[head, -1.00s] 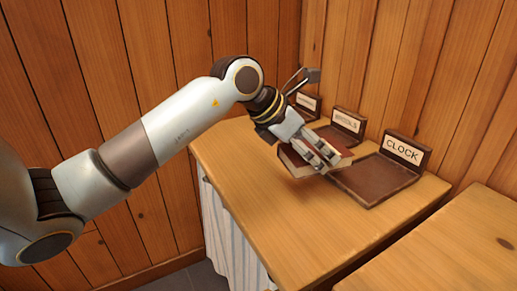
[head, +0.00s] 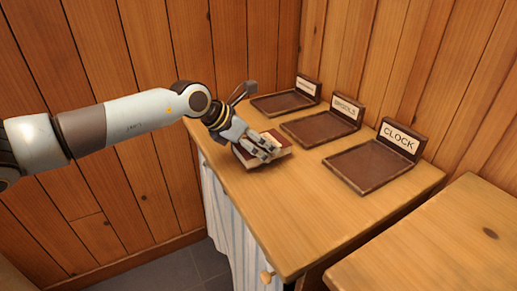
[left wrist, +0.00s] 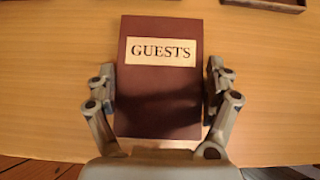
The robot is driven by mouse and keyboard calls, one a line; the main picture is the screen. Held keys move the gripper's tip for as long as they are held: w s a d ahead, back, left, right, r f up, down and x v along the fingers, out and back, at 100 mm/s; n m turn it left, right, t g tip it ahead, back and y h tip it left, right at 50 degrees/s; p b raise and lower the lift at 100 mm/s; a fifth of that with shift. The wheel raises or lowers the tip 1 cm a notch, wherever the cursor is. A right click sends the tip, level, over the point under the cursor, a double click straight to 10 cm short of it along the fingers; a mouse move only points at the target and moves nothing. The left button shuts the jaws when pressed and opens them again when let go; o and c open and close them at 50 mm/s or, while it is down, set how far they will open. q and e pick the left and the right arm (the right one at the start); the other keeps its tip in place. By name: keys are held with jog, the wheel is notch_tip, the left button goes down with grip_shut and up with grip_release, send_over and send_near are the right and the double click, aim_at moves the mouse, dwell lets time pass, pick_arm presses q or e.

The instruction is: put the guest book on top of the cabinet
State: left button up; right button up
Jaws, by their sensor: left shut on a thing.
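The guest book (head: 281,143) is dark red with a pale label reading GUESTS; it also shows in the left wrist view (left wrist: 158,95). It lies flat at the left part of the wooden cabinet top (head: 290,205), at or very close to the surface; I cannot tell whether it touches. My left gripper (head: 266,149) is shut on the book, with one finger along each long side in the left wrist view (left wrist: 160,85). The gripper hides part of the cover in the head view. My right gripper is not in view.
Several brown trays with upright name plates stand along the back of the cabinet top, including the CLOCK tray (head: 368,168) and the middle tray (head: 318,128); all look empty. A separate wooden surface (head: 440,240) is at the lower right. The front of the cabinet top is clear.

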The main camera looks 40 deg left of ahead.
pick_arm(q)
notch_tip(320, 180, down, 2)
jog(key=shift+f, duration=0.1)
jog(key=o, duration=1.2)
jog(key=p+v, duration=0.4)
jog(key=v, duration=0.8)
jog(key=shift+d+p, duration=0.1)
jog(key=shift+p, duration=0.2)
